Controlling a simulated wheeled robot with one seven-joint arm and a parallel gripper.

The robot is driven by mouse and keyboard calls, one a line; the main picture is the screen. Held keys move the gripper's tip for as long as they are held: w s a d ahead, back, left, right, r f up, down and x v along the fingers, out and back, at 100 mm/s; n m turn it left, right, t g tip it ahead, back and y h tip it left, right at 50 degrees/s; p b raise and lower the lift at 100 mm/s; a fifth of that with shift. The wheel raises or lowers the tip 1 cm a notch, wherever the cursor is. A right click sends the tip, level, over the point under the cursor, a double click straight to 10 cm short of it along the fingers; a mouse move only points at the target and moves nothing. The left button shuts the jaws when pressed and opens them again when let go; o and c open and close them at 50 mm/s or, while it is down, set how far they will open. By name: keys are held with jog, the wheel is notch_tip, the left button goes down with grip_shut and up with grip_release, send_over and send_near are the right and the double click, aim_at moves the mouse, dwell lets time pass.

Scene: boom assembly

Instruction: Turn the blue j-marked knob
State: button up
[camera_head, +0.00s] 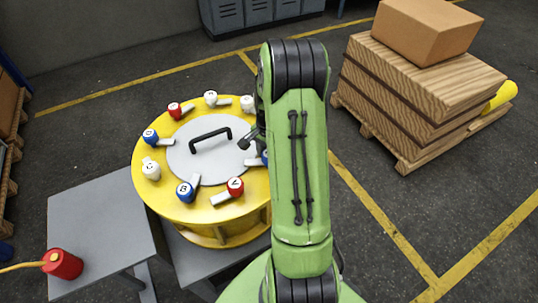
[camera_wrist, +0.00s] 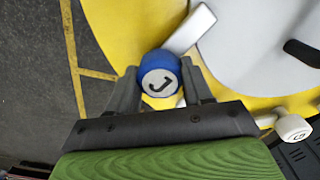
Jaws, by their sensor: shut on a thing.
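The blue J-marked knob (camera_wrist: 158,74) sits between the two fingers of my gripper (camera_wrist: 161,84) in the wrist view, with the black J on its white face towards the camera. The fingers are shut on it from both sides. A white lever bar (camera_wrist: 190,29) runs from the knob up and to the right. In the head view my green arm hides most of this knob (camera_head: 265,157), and only a blue sliver shows. The gripper there (camera_head: 250,139) is partly hidden behind the arm too.
The yellow drum (camera_head: 150,203) carries several other red, white and blue knobs around its grey lid, which has a black handle (camera_head: 210,133). A white knob (camera_wrist: 292,128) is close to my gripper's right. Grey tables (camera_head: 95,215) and stacked pallets (camera_head: 400,95) stand nearby.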

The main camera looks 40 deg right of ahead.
jog(key=m+b, duration=0.1)
jog(key=m, duration=0.3)
jog(key=shift+m, duration=0.4)
dwell(0.4)
jog(key=o, duration=1)
jog(key=shift+o, duration=0.2)
notch_tip(320, 180, up, 16)
jog(key=p, duration=0.1)
jog(key=shift+p, duration=0.4)
jog(key=shift+f, duration=0.1)
